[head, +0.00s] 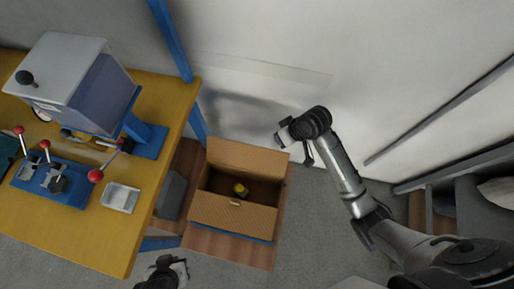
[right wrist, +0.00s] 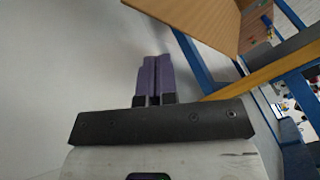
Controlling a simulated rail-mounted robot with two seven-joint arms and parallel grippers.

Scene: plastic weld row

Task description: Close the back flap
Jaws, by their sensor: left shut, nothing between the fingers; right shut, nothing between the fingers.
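An open cardboard box (head: 262,216) stands on a brown wooden surface. Its back flap (head: 247,158) stands up at the far side, and its front panel or flap faces the near side. My right gripper (head: 281,139) is beyond and to the right of the back flap, apart from it. In the right wrist view its purple fingers (right wrist: 155,80) are shut and empty, and a cardboard panel (right wrist: 205,22), apparently the back flap, shows above right. My left gripper (head: 178,268) is near the bottom edge, left of and nearer than the box, shut; its fingertips are hard to make out.
A small yellow item (head: 240,189) lies inside the box. A yellow workbench (head: 95,235) with a grey machine (head: 75,75) and a white tray (head: 121,198) stands left. A blue post (head: 170,38) rises behind it. A pale wall stands behind the right gripper.

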